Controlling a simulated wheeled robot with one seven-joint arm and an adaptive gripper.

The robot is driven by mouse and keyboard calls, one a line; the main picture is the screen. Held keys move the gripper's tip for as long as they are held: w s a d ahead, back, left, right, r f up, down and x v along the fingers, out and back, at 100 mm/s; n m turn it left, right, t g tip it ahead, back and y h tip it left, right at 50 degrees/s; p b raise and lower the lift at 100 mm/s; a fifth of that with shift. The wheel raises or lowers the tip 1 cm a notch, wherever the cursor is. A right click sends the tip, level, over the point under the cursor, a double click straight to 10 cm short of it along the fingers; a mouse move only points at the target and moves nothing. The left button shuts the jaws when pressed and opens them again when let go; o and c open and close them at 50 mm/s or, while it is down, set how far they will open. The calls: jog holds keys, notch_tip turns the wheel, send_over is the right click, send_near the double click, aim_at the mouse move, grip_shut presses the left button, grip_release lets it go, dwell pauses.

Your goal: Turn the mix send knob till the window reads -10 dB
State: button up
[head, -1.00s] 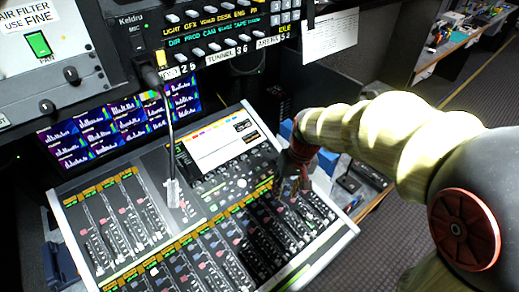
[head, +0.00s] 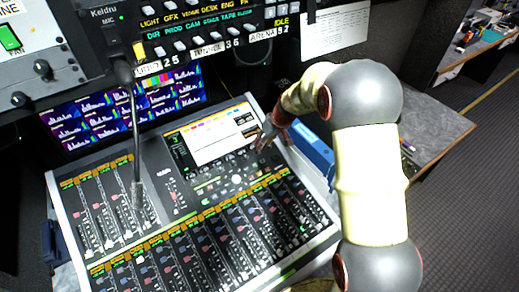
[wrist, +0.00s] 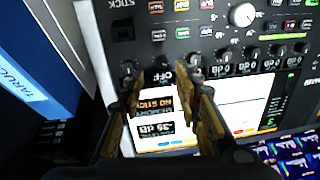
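My gripper (head: 265,138) is over the right end of the mixing desk's screen (head: 215,135). In the wrist view my gripper (wrist: 165,76) has its two fingers apart. A dark knob (wrist: 162,64) with an "OFF" label sits at the fingertips, at the end of a row of small knobs; I cannot tell whether it is the mix send knob or whether the fingers touch it. Between the fingers, a black readout window (wrist: 156,129) on the screen shows upside down and seems to read 35 dB; its sign is unclear. An orange "NO STICK" line (wrist: 155,103) shows above it.
A large white knob (wrist: 242,15) stands beyond the row. Faders (head: 200,245) fill the desk's front. A gooseneck microphone (head: 135,140) rises at the left. A blue box (head: 312,150) stands close to the desk's right side; its labelled side (wrist: 25,90) shows in the wrist view.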

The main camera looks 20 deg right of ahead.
jog(key=x, duration=0.6)
jog(key=shift+a+f+b, duration=0.15)
jog(key=shift+f+b, duration=0.1)
jog(key=shift+b, duration=0.1)
jog(key=shift+c, duration=0.8)
grip_shut()
